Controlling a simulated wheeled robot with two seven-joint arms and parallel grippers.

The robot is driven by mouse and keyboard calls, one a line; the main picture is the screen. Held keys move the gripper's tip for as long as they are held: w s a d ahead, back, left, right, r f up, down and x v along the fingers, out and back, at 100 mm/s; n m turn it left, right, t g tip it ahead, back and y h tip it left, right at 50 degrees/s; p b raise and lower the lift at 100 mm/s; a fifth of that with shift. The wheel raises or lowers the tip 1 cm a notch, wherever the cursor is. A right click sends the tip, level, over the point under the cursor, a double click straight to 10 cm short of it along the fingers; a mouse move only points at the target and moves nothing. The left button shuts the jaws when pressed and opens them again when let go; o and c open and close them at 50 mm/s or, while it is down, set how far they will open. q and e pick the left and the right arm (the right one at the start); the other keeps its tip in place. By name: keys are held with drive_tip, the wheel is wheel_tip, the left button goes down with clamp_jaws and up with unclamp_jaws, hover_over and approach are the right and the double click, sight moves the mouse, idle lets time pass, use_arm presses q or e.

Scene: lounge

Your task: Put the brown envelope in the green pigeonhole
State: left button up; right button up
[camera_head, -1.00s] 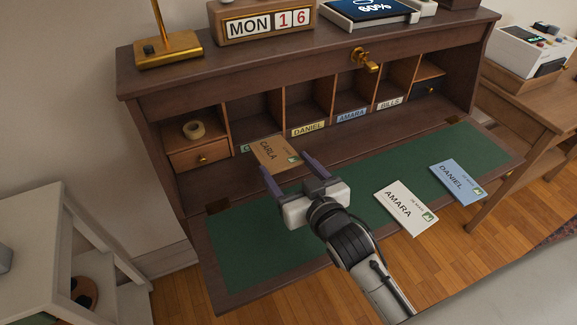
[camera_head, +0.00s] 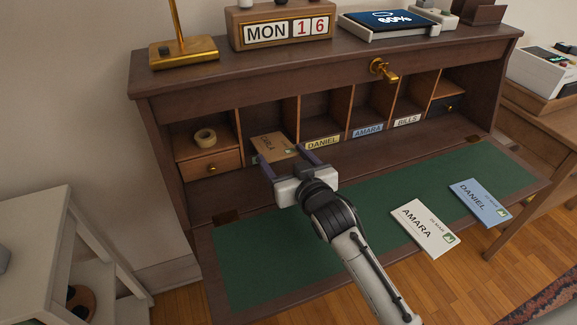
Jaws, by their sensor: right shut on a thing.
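The brown envelope (camera_head: 270,143), marked CARLA, is held flat in my right gripper (camera_head: 289,160), whose two fingers are shut on its sides. Its far end is at the mouth of the pigeonhole left of the DANIEL one, and seems to reach a little way in. That pigeonhole (camera_head: 268,116) is the green one; its label is almost wholly hidden behind the envelope and fingers. My left gripper is not in view.
Pigeonholes with labels DANIEL (camera_head: 322,143), AMARA (camera_head: 368,131) and BILLS (camera_head: 407,120) lie to the right. A tape roll (camera_head: 205,136) sits in the left cubby above a small drawer. A white AMARA envelope (camera_head: 425,228) and a blue DANIEL envelope (camera_head: 479,203) lie on the green desk mat (camera_head: 340,215).

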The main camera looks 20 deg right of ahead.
sight(276, 148)
drive_tip(key=b+x, duration=0.1)
drive_tip(key=x, duration=0.3)
drive_tip(key=shift+w+r, duration=0.1)
drive_tip(key=shift+w, duration=0.05)
drive_tip(key=shift+w+b, duration=0.4)
drive_tip(key=shift+w, duration=0.3)
drive_tip(key=o, duration=1.1)
drive_tip(key=c, duration=1.4)
drive_tip(key=shift+c, duration=0.2)
drive_tip(key=shift+f+b, duration=0.4)
drive_tip(key=shift+f, duration=0.5)
